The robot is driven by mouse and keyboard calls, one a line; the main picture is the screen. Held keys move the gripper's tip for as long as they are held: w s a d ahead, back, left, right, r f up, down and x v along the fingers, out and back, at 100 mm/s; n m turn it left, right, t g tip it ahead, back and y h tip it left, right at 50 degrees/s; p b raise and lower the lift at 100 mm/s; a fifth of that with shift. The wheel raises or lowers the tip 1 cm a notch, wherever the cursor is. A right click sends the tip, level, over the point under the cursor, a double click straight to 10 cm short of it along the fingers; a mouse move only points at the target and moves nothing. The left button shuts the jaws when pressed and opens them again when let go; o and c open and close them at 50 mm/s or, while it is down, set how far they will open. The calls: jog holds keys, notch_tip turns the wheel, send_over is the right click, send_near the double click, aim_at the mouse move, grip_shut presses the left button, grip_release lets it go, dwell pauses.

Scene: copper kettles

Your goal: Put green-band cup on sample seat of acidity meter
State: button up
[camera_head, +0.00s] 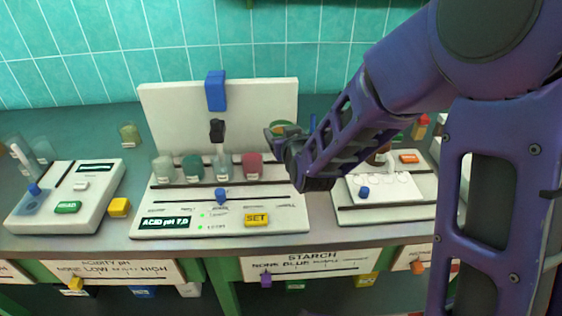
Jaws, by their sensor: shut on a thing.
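My gripper (284,148) is up beside the right edge of the acidity meter's white back panel. It is shut on the green-band cup (284,127), of which a green and yellowish rim shows above the jaws. The rest of the cup is hidden by my gripper. The acidity meter (180,211) stands at the middle left, with its lit "ACID pH 7.0" display. A probe with a black head (217,131) hangs over its middle. Clear, teal and red vessels stand in a row on the meter. I cannot tell which spot is the sample seat.
A white device with a green READ button (68,207) stands at left, a yellow block (119,207) beside it. A small greenish cup (129,134) stands behind. Another white device (390,212) is at right, partly behind my arm. Bare counter lies between the devices.

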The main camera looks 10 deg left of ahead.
notch_tip(320, 180, down, 7)
jog(key=shift+f+b, duration=0.2)
jog(key=shift+b, duration=0.2)
jog(key=shift+f+b, duration=0.25)
jog(key=shift+b, duration=0.05)
jog(key=o, duration=1.2)
jog(key=shift+o, duration=0.2)
jog(key=shift+r, duration=0.15)
